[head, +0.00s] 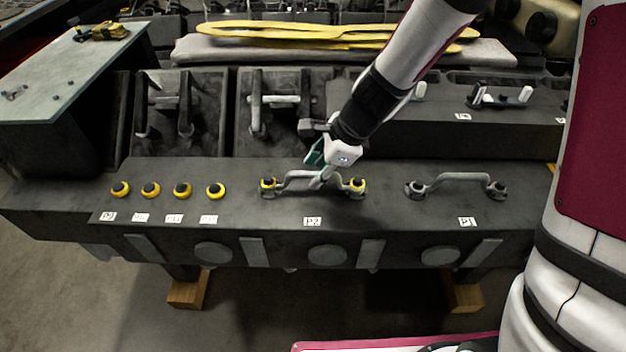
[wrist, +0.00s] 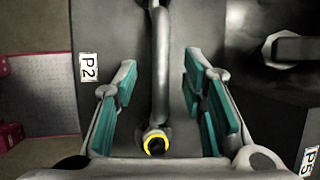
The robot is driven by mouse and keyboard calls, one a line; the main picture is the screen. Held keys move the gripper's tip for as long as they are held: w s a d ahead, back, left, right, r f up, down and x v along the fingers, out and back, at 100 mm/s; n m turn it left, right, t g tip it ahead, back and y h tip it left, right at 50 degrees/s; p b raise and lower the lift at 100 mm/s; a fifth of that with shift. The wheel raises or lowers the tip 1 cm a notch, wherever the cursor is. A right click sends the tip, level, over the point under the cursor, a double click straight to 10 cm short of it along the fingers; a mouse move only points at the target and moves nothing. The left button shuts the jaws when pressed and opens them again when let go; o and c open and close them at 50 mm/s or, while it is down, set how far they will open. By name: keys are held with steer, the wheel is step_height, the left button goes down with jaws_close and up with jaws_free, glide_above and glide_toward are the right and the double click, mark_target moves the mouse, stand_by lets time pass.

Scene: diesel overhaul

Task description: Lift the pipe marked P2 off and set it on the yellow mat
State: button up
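The grey pipe by the P2 label (head: 297,175) is seated on the dark engine block, its ends at two yellow-ringed fittings. In the wrist view the pipe (wrist: 161,60) runs up the middle, with one yellow-ringed end (wrist: 155,143) below. My gripper (head: 318,172) is at the pipe's middle in the head view. In the wrist view my gripper (wrist: 160,75) is open, its teal-padded fingers on either side of the pipe with gaps showing. The P2 label (wrist: 88,67) lies left of the fingers. I cannot make out a yellow mat for certain.
A similar pipe stands by the P1 label (head: 460,180) to the right. Several yellow-ringed ports (head: 182,190) sit to the left. Yellow flat pieces (head: 300,33) lie on a grey pad behind. A table (head: 60,85) with small parts stands at the left.

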steer(key=shift+x, duration=1.4)
steer(key=shift+c, duration=0.5)
jaws_close()
steer(key=shift+r, duration=0.1)
